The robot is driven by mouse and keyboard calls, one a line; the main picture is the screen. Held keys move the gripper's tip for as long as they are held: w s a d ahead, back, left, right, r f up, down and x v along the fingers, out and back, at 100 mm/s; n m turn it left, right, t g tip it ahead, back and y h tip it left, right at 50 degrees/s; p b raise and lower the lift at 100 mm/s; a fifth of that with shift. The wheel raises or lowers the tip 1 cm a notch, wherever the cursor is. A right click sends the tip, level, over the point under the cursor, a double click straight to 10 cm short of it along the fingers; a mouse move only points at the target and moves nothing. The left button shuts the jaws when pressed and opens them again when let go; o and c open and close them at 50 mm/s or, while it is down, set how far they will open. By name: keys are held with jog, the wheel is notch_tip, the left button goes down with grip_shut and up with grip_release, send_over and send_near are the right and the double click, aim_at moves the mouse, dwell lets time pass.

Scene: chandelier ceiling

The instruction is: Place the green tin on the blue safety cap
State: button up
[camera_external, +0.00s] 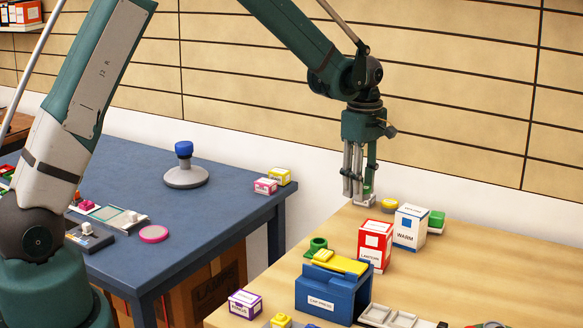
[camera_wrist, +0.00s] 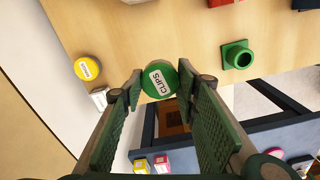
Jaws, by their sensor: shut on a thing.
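The green tin (camera_wrist: 158,79), a round tin labelled CLIPS, sits between the fingertips of my gripper (camera_wrist: 160,88) in the wrist view. My gripper is shut on it. In the external view my gripper (camera_external: 360,194) points down at the far left edge of the wooden table, and the tin is hard to make out there. A blue cap (camera_external: 183,149) tops a grey round base (camera_external: 186,176) on the blue table, well to the left of my gripper. I cannot read a label on it. The cap is not visible in the wrist view.
A yellow tin (camera_external: 388,205), a red box (camera_external: 374,245), a white box (camera_external: 411,228) and a green ring-like part (camera_external: 316,246) stand near my gripper. A blue press (camera_external: 325,292) is in front. Small yellow (camera_external: 279,176) and pink (camera_external: 265,186) boxes sit at the blue table's corner.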

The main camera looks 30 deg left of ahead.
jog(key=w+a+r+n+p, duration=0.1)
jog(key=w+a+r+n, duration=0.1)
jog(key=a, duration=0.6)
jog(key=w+a+r+n+p, duration=0.2)
jog(key=w+a, duration=0.1)
jog(key=a, duration=0.4)
notch_tip(320, 180, up, 9)
jog(key=n+p, duration=0.8)
jog(key=n, duration=0.4)
send_over(183, 144)
jog(key=shift+w+a, duration=0.15)
jog(key=shift+w, duration=0.05)
jog(key=shift+f, duration=3.15)
jog(key=shift+f, duration=0.1)
jog(key=shift+f, duration=1.75)
jog(key=shift+f, duration=0.15)
